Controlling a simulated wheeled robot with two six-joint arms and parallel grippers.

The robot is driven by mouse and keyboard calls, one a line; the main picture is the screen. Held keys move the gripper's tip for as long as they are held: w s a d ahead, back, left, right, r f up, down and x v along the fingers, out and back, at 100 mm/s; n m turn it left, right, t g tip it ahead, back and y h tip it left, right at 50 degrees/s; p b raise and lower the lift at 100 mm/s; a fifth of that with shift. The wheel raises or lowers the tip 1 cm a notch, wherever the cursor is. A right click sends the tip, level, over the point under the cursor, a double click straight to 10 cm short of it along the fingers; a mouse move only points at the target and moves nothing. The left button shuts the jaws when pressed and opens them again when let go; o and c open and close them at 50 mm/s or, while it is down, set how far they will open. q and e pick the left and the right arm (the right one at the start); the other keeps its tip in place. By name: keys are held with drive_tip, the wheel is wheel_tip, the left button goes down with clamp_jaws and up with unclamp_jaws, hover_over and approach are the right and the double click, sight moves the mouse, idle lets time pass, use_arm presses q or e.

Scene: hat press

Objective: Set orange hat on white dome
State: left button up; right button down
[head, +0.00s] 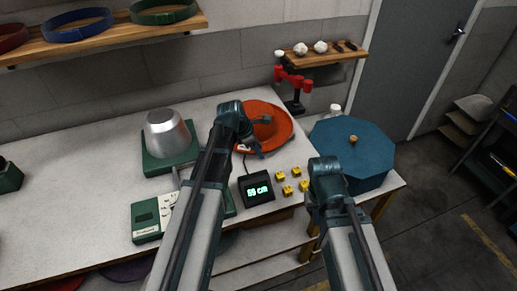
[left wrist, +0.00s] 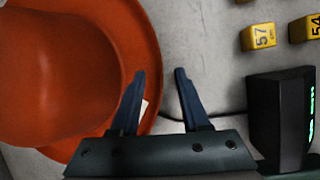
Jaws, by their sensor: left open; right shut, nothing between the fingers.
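The orange hat (head: 280,121) lies on the table at the back right, its brim spread around a round crown. In the left wrist view the hat (left wrist: 60,70) fills the left side, with a small white tag near its brim edge. My left gripper (head: 262,138) is open at the hat's near brim. In the left wrist view its fingers (left wrist: 160,75) stand apart around the brim's edge. A silver-grey dome with a flat top (head: 166,134) stands bare on a green base at the left. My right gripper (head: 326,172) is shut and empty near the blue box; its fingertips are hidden.
A blue eight-sided box (head: 352,150) with a knob stands right of the hat. Several yellow number blocks (head: 281,177) and a black display (head: 256,189) lie in front. A red-armed stand (head: 294,84) is behind. The table's left side is mostly clear.

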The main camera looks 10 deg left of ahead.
use_arm(q)
drive_tip(key=shift+r, duration=0.15)
drive_tip(key=p+v, duration=1.2)
drive_tip(key=v, duration=0.1)
drive_tip(key=shift+s+r+p, duration=0.2)
drive_tip(key=shift+p, duration=0.1)
drive_tip(key=shift+a, duration=0.1)
drive_tip(key=s+d+m, duration=0.2)
drive_tip(key=d+m, duration=0.1)
drive_tip(key=s+d+f+m+g+y, duration=0.1)
drive_tip(key=s+d+m, duration=0.2)
drive_tip(key=m, duration=0.1)
drive_tip(key=s+d+f+m+g, duration=0.1)
drive_tip(key=s+d+m, duration=0.1)
drive_tip(key=d+m, duration=0.1)
drive_tip(key=shift+s+d+m, duration=0.15)
drive_tip(key=shift+m, duration=0.45)
drive_tip(key=s+d+m+g+y+b, duration=0.1)
drive_tip(key=s+d+m+y, duration=0.3)
drive_tip(key=s+m, duration=0.6)
drive_tip(key=d+m, duration=0.2)
drive_tip(key=m, duration=0.4)
drive_tip(key=shift+s+d+f, duration=0.2)
drive_tip(key=shift+s+f, duration=0.05)
drive_tip(key=shift+f, duration=0.15)
